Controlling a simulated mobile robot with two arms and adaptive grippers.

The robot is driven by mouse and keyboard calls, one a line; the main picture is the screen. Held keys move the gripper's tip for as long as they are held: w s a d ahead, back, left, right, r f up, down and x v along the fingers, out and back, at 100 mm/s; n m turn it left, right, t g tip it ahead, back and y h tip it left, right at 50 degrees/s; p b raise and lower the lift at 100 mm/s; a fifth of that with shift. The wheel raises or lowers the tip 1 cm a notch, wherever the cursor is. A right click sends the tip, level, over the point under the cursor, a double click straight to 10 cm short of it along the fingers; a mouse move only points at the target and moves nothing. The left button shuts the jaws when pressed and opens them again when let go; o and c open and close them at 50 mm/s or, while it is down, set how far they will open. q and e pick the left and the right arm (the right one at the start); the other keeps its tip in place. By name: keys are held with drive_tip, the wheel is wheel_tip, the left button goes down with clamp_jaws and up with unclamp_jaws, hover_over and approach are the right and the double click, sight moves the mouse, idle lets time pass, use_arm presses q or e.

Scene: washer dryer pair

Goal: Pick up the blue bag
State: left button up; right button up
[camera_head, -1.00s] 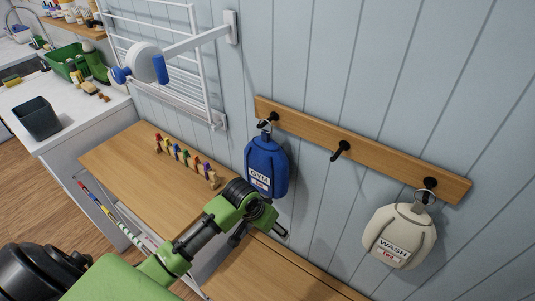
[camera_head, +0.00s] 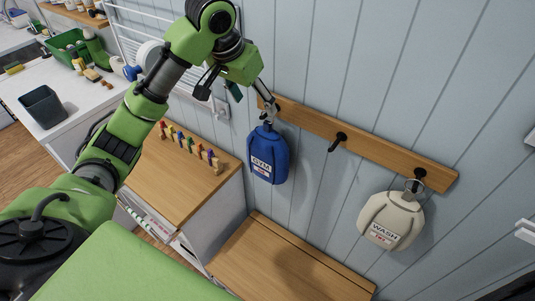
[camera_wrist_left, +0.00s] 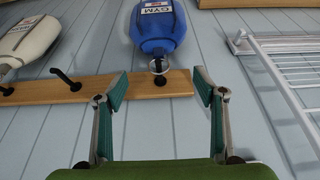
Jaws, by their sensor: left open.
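The blue bag labelled GYM (camera_head: 268,160) hangs by a ring from the left hook of the wooden rail (camera_head: 380,151) on the wall. My left gripper (camera_head: 253,97) is open and empty, above the bag and close to the left end of the rail. In the left wrist view the blue bag (camera_wrist_left: 157,30) appears upside down, with its ring (camera_wrist_left: 157,66) in line with the gap between the open fingers (camera_wrist_left: 161,88). The fingers are apart from the bag. My right gripper is not in view.
A cream WASH bag (camera_head: 391,222) hangs on the right hook; the middle hook (camera_head: 339,140) is empty. A white drying rack (camera_head: 150,28) is on the wall left of the rail. Several coloured pegs (camera_head: 190,146) stand on the wooden top (camera_head: 178,188). A lower wooden top (camera_head: 285,262) is clear.

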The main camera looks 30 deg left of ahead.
sight(266, 123)
use_arm(q)
drive_tip(key=p+x, duration=0.1)
drive_tip(key=x, duration=0.5)
drive_tip(key=shift+w+f, duration=0.2)
drive_tip(key=shift+f, duration=0.15)
drive_tip(key=shift+w+d+f+p, duration=0.2)
drive_tip(key=shift+w+f+p, duration=0.2)
drive_tip(key=shift+p, duration=0.3)
drive_tip(key=p+x, duration=0.1)
drive_tip(key=x, duration=0.2)
drive_tip(key=shift+w+d+f+p, duration=0.15)
drive_tip(key=shift+f+p, duration=0.1)
drive_tip(key=shift+p, duration=0.15)
drive_tip(key=shift+w+f, duration=0.15)
drive_tip(key=shift+f, duration=0.3)
drive_tip(key=shift+c, duration=0.4)
